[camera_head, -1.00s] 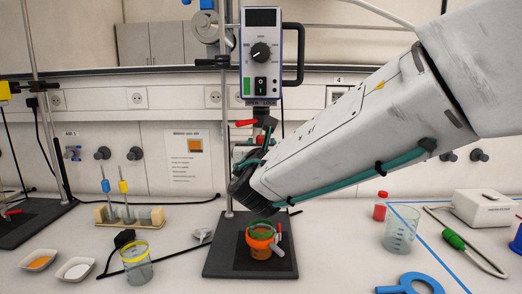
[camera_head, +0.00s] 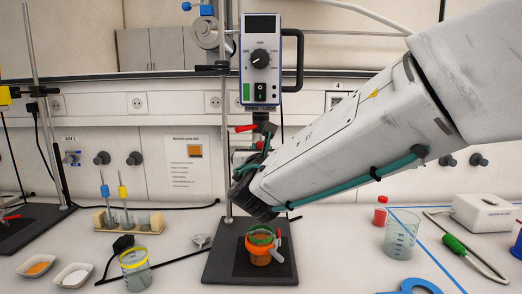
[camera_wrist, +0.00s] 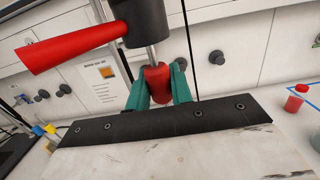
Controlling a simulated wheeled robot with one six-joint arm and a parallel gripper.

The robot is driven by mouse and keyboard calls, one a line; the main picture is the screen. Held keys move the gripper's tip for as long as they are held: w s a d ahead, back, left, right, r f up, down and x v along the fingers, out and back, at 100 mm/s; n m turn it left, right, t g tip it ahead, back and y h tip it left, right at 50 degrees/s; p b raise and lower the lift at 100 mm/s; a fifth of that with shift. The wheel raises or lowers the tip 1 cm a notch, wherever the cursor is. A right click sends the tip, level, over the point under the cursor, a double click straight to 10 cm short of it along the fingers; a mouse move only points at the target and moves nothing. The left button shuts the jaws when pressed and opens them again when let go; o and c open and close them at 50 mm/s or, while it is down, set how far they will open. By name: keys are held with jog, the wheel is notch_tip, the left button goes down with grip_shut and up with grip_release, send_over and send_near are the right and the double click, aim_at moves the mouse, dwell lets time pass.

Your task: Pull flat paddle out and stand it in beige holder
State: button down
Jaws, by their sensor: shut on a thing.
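My gripper (camera_wrist: 157,88) has its teal fingers shut on a red collar (camera_wrist: 157,76) on a thin metal shaft (camera_wrist: 151,52), which I take for the paddle's. The shaft runs up to the dark chuck of the stirrer (camera_head: 261,58), beside a red lever (camera_wrist: 70,46). The paddle's flat end is hidden. The beige holder (camera_head: 102,219) stands at the left in the head view; a blue-collared (camera_head: 105,191) and a yellow-collared stirrer (camera_head: 123,191) stand upright in it. In the head view my arm hides most of the grip.
A glass with a yellow rim (camera_head: 135,274) and two small dishes stand front left. A clear beaker (camera_head: 400,238) and a red-capped bottle (camera_head: 380,212) are at right.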

jog(key=shift+f, duration=0.7)
dwell(0.5)
jog(key=shift+f, duration=1.85)
jog(key=shift+d, duration=0.1)
